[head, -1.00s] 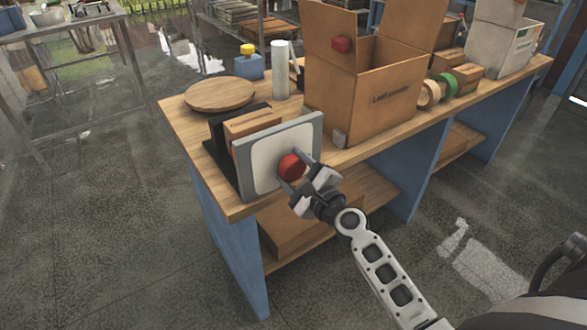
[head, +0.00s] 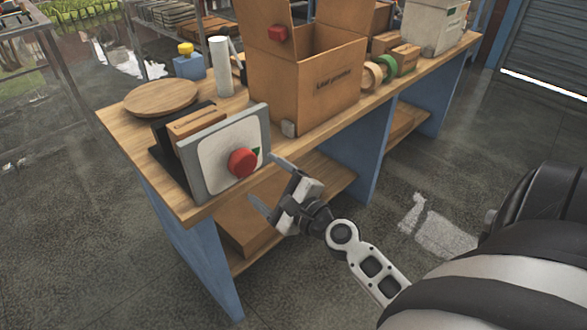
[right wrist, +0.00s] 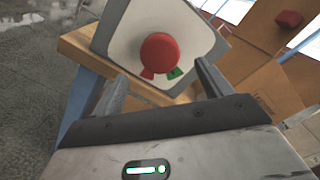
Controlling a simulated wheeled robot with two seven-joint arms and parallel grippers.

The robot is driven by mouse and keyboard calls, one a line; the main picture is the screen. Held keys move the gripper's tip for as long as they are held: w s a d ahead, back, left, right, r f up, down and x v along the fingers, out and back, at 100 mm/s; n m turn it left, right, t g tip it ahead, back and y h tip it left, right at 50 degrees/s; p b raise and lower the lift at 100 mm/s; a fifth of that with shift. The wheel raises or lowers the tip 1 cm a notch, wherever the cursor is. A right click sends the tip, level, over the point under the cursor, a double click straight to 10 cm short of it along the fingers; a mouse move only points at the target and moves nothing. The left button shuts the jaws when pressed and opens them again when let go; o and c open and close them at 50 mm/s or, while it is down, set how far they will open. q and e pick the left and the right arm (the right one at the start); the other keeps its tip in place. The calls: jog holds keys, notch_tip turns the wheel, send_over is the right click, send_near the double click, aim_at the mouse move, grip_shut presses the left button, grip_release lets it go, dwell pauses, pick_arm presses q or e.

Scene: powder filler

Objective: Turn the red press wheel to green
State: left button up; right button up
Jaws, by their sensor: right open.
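The red press wheel (head: 242,163) sits on the white face of a grey-framed panel (head: 214,160) at the table's near end. A small green mark (head: 256,151) shows at its right edge. In the right wrist view the round red wheel (right wrist: 159,53) has a red tab at its lower left, and the green mark (right wrist: 175,73) lies at its lower right. My right gripper (head: 266,181) is open and empty, to the right of the wheel and apart from it. In the right wrist view its fingers (right wrist: 160,88) stand below and to either side of the wheel. My left gripper is not in view.
The wooden table (head: 128,135) carries a large open cardboard box (head: 330,95), a round board (head: 161,98), a blue bottle (head: 188,67) and a white cylinder (head: 222,66). Another red knob (head: 278,33) shows on the box flap. The floor in front is clear.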

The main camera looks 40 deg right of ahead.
jog(key=s+b, duration=0.3)
jog(key=s, duration=0.5)
jog(key=shift+d, duration=0.3)
jog(key=s+a+f+n+g+y, duration=0.1)
jog(key=s+a+f+n+g, duration=0.2)
jog(key=a+f+n, duration=0.4)
jog(key=s+a+f+n+g+y, duration=0.1)
jog(key=s+a+f+n+g, duration=0.2)
jog(key=a+f+n, duration=0.5)
jog(key=n+g, duration=0.1)
jog(key=n, duration=1.1)
jog(key=shift+s+f, duration=0.25)
jog(key=shift+s, duration=0.05)
